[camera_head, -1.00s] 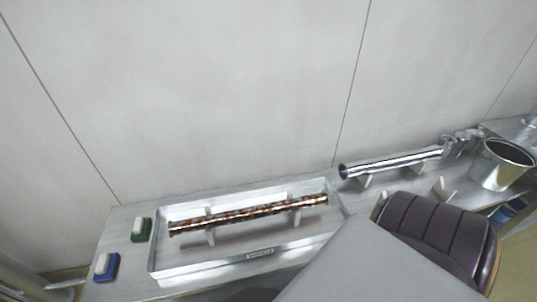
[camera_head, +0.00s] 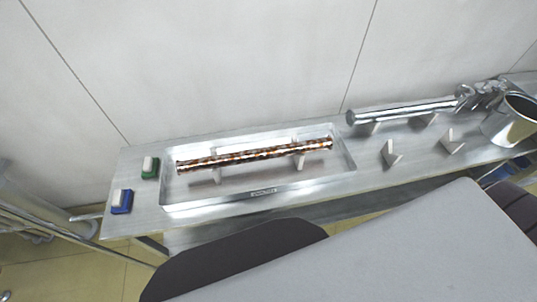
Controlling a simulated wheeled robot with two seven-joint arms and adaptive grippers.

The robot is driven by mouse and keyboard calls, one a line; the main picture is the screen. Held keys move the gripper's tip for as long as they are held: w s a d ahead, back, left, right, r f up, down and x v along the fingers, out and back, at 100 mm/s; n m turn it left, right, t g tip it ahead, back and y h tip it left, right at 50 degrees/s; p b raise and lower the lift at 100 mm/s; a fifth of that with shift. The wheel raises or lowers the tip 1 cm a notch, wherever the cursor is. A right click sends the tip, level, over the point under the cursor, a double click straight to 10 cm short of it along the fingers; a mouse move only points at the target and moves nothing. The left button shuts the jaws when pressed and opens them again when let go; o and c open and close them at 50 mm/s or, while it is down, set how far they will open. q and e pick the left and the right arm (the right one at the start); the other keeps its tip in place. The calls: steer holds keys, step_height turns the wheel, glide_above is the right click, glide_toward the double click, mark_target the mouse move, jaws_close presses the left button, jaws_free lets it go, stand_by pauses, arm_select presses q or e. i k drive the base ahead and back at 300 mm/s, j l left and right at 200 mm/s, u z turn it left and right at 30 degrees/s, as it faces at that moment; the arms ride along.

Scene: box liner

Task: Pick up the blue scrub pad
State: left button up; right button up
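Right of the pads is a shallow metal tray (camera_head: 262,200) with a rust-spotted tube (camera_head: 255,155) on supports. Further right are a shiny metal tube (camera_head: 405,110), white supports (camera_head: 390,154) and a metal bucket (camera_head: 513,121). A large grey surface (camera_head: 380,250) fills the lower foreground.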

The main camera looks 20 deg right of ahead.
mark_target(122, 199)
steer(key=u, duration=1.15)
